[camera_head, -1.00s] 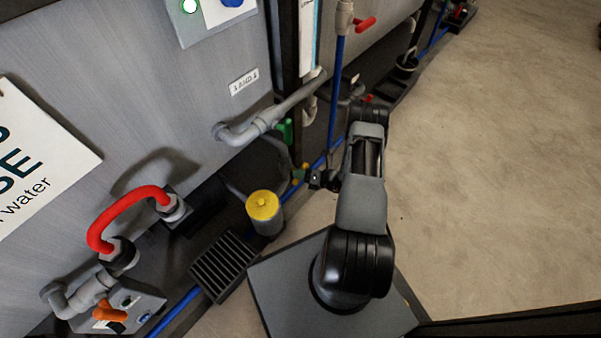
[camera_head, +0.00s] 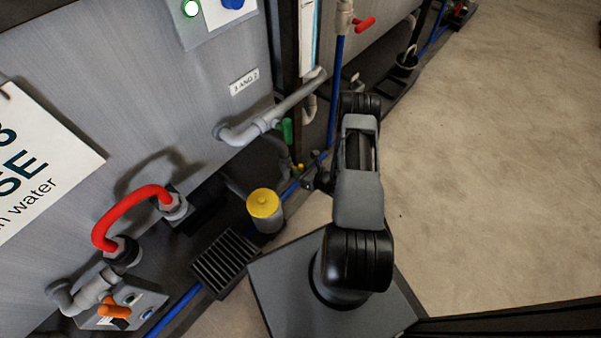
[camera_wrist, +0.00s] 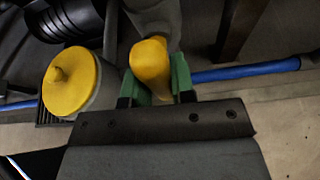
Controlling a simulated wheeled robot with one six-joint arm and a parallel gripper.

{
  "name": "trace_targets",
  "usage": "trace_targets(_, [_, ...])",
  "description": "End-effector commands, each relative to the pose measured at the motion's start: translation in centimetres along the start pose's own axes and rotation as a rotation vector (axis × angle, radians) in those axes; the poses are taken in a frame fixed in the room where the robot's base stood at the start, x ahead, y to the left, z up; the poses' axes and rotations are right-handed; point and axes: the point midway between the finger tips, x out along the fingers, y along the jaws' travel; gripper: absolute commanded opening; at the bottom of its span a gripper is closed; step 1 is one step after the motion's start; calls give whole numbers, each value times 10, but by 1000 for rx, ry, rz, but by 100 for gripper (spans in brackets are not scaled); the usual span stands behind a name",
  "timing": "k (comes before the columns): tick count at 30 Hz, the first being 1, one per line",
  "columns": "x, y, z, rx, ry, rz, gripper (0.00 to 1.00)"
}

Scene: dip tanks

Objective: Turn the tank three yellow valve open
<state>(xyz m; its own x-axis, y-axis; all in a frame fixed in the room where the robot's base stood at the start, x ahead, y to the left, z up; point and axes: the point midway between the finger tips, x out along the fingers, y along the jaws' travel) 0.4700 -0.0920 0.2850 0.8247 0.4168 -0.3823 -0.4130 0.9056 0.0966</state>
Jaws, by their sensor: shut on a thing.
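The yellow valve handle (camera_wrist: 151,66) is in the middle of the wrist view, on a grey fitting. My gripper (camera_wrist: 155,84) has its green-padded fingers on either side of the handle and is shut on it. In the head view a small yellow bit of the valve (camera_head: 300,168) shows just left of my arm's end. My gripper's fingers cannot be made out there. The tank (camera_head: 150,75) is the grey panelled wall at the left, and a label on it reads "3 AND 2".
A yellow-capped grey canister (camera_head: 264,205) stands close by; its cap (camera_wrist: 70,82) is just left of my gripper. A black grate (camera_head: 225,262), a red hose (camera_head: 125,215), a green handle (camera_head: 287,131) and a blue pipe (camera_wrist: 245,71) are near. Open floor (camera_head: 490,160) lies right.

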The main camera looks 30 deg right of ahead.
Motion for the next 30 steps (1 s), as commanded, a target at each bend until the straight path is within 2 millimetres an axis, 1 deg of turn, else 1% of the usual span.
trace_targets(9, [0, 0, 0, -90, -2, -36, 0])
trace_targets(25, [0, 0, 1, -107, -2, -43, 0])
trace_targets(26, [0, 0, 1, -107, -2, -43, 27])
trace_targets(30, [0, 0, 0, -106, -2, -42, 40])
